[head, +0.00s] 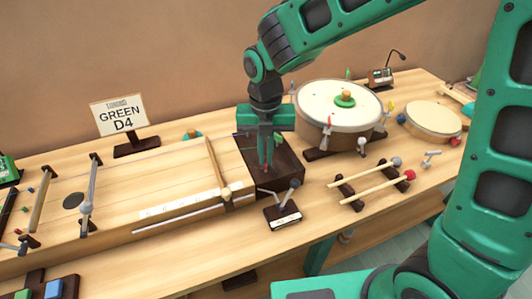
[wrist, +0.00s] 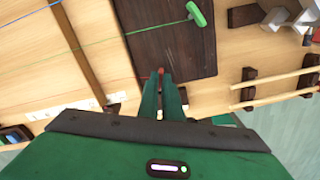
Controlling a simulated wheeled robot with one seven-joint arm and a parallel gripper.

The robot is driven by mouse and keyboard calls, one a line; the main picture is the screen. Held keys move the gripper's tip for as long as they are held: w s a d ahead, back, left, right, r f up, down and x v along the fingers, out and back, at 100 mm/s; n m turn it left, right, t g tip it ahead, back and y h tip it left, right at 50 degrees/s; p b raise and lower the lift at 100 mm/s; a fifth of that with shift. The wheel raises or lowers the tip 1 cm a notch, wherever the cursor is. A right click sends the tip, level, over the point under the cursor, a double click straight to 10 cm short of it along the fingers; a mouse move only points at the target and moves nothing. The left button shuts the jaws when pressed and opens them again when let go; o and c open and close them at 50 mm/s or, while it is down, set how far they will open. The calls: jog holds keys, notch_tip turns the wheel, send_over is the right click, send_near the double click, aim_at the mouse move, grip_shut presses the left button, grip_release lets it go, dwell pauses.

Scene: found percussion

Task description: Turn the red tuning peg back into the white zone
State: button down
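The red tuning peg shows as a small red bit (wrist: 161,70) at my fingertips, over the dark wooden block (head: 285,158) at the right end of the long stringed board (head: 150,185). My gripper (head: 265,163) points down at this block, its two green fingers (wrist: 160,78) close together with the red bit between their tips. Most of the peg is hidden by the fingers. A green peg (wrist: 197,13) lies farther along the same block in the wrist view. I cannot make out a white zone around the red peg.
A sign (head: 119,116) reads "GREEN D4". A big drum (head: 338,103) with coloured pegs stands right of the block. A small dark stand with a lever (head: 282,214) is in front of the block. Sticks on a rack (head: 370,187) lie to the right.

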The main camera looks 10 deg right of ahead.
jog(key=n, duration=0.5)
jog(key=shift+w+r, duration=0.1)
jog(key=shift+w, duration=0.1)
dwell(0.3)
jog(key=shift+d, duration=0.1)
jog(key=c, duration=1.9)
grip_release()
jog(key=shift+s+n, duration=0.15)
jog(key=shift+n, duration=0.15)
jog(key=shift+c, duration=0.2)
notch_tip(320, 180, up, 11)
jog(key=shift+f, duration=0.2)
